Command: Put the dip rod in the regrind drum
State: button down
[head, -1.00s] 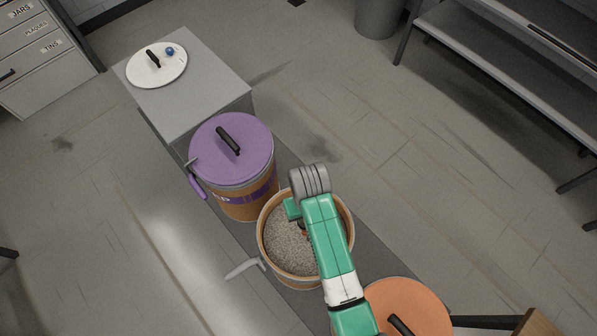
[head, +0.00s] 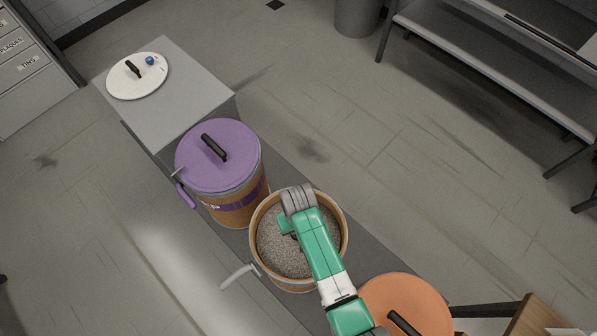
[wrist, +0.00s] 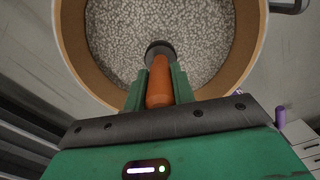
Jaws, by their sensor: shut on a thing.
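My gripper (wrist: 157,82) is shut on the orange-brown handle of the dip rod (wrist: 159,86). A dark round collar shows at the handle's far end; the rest of the rod is hidden. The gripper is over the mouth of an open drum (head: 257,224) filled with grey speckled pellets; this drum also shows in the wrist view (wrist: 243,62). In the head view my wrist hides most of the gripper and the rod. I cannot tell whether the rod touches the pellets. No readable label shows on this drum.
A purple-lidded drum (head: 217,158) stands behind the open one, and an orange-lidded drum (head: 405,300) in front. Metal shelving (head: 480,70) stands at the right. The floor between is clear.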

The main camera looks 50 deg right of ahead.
jog(key=shift+f, duration=0.15)
jog(key=c, duration=1.2)
grip_release()
jog(key=shift+o, duration=0.2)
notch_tip(320, 180, up, 12)
jog(key=shift+r+p, duration=0.2)
jog(key=shift+p, duration=0.5)
